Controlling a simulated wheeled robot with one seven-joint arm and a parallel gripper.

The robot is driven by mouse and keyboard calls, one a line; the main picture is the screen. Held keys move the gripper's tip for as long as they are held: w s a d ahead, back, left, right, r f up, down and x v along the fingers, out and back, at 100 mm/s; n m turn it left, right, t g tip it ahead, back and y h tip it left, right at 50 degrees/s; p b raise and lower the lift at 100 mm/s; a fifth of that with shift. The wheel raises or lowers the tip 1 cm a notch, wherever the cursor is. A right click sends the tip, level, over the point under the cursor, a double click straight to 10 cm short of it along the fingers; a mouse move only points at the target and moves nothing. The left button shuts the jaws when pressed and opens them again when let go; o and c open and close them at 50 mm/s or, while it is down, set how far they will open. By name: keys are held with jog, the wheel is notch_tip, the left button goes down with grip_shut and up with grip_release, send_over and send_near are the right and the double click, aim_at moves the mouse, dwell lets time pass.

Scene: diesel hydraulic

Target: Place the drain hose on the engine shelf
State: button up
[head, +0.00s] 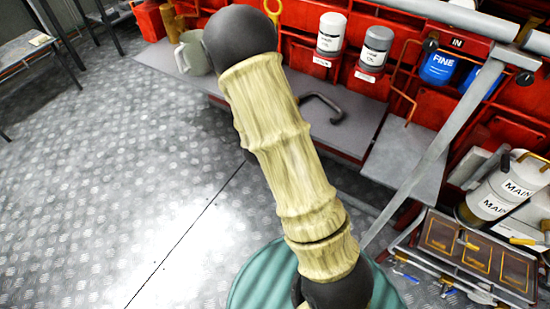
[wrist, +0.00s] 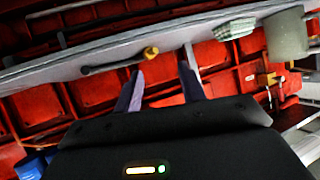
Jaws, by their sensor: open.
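The drain hose is a dark, bent hose (head: 328,106) lying on the grey engine shelf (head: 360,121) in the head view. In the wrist view the hose (wrist: 105,67) shows a brass-coloured end (wrist: 151,53) and lies against the grey shelf (wrist: 60,68). My gripper (wrist: 162,80) is open, with nothing between its fingers. The brass end appears just beyond the left fingertip; I cannot tell the exact gap. My gripper is hidden in the head view, where my pale-sleeved arm covers the middle.
A grey-green mug (head: 192,54) stands on the shelf's left part; a checked cloth (wrist: 234,29) lies nearby in the wrist view. White and grey canisters (head: 331,34) stand behind the hose. A grey diagonal bar (head: 435,160) crosses right. Open floor (head: 100,170) lies left.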

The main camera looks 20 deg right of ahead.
jog(key=s+a+r+n+g+y, duration=0.3)
jog(key=s+r+n+g, duration=0.1)
jog(key=s, duration=0.5)
jog(key=s+a+r+n+g+y, duration=0.3)
jog(key=s+a+r+g, duration=0.1)
jog(key=s, duration=0.6)
jog(key=shift+s+a+r+n+y, duration=0.2)
jog(key=shift+s+n+y, duration=0.1)
jog(key=shift+n, duration=0.1)
jog(key=w+p+v, duration=0.3)
jog(key=p+v, duration=1)
jog(key=p, duration=0.1)
jog(key=w+r+p+v, duration=0.1)
jog(key=w+p+v, duration=0.2)
jog(key=p+v, duration=1.1)
jog(key=shift+r, duration=0.35)
jog(key=shift+f, duration=0.1)
